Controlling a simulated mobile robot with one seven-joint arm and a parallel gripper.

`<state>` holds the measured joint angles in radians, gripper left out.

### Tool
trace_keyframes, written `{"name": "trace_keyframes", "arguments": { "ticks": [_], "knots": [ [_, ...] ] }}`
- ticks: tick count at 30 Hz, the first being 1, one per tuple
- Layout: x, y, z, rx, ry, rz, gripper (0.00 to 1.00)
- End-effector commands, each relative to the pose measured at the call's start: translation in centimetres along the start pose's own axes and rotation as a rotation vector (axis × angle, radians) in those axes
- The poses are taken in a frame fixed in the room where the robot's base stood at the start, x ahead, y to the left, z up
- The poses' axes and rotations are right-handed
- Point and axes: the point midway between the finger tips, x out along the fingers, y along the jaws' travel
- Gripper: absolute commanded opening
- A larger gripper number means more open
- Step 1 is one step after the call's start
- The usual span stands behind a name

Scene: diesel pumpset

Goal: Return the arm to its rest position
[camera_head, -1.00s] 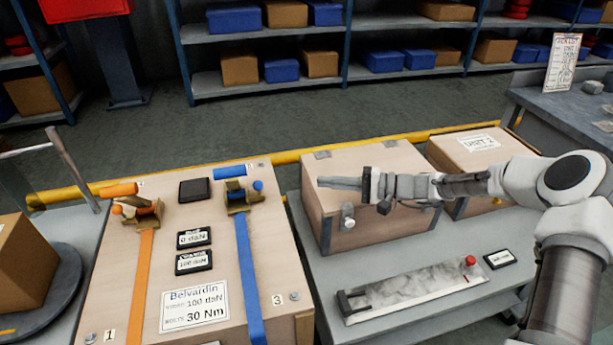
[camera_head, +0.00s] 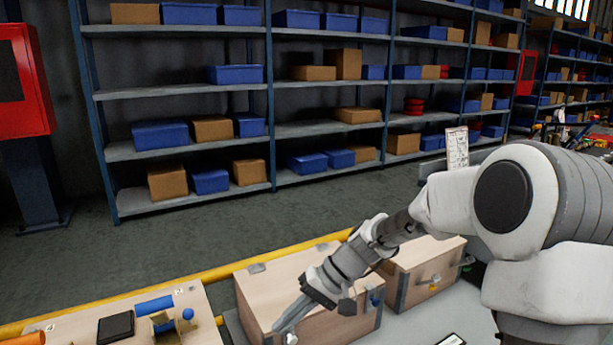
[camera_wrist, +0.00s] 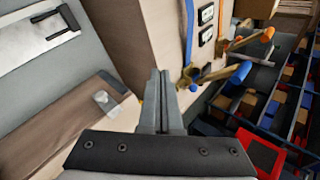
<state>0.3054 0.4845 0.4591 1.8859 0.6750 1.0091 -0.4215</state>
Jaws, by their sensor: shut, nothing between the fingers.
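My gripper (camera_head: 284,328) is in the lower middle of the head view, in front of a wooden box (camera_head: 262,297). Its fingers are closed together and hold nothing, and they point down to the left. In the wrist view the shut fingers (camera_wrist: 160,85) show in the centre. My arm is bent, with its elbow at the right of the head view. I cannot tell from the picture whether the fingertips touch the box.
A wooden panel with a blue-handled ratchet (camera_head: 160,312) and a black pad (camera_head: 115,327) lies at lower left. A second wooden box (camera_head: 420,262) stands right of the first. A yellow rail (camera_head: 225,268) runs behind them. Shelves (camera_head: 180,92) fill the back, beyond open floor.

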Motion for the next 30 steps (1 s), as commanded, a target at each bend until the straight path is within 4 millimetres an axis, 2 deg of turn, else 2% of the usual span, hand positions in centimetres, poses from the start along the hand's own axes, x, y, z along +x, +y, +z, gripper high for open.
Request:
{"name": "trace_keyframes", "arguments": {
  "ticks": [6, 15, 24, 30],
  "knots": [
    [-4.0, 0.2, 4.2, -0.040, 0.060, 0.235, 0.00],
    [-9.8, 0.8, 10.2, -0.067, 0.194, 0.494, 0.00],
    [-14.9, 1.6, 16.5, -0.078, 0.374, 0.674, 0.00],
    [-17.2, 2.5, 20.2, -0.083, 0.490, 0.741, 0.00]
  ]
}}
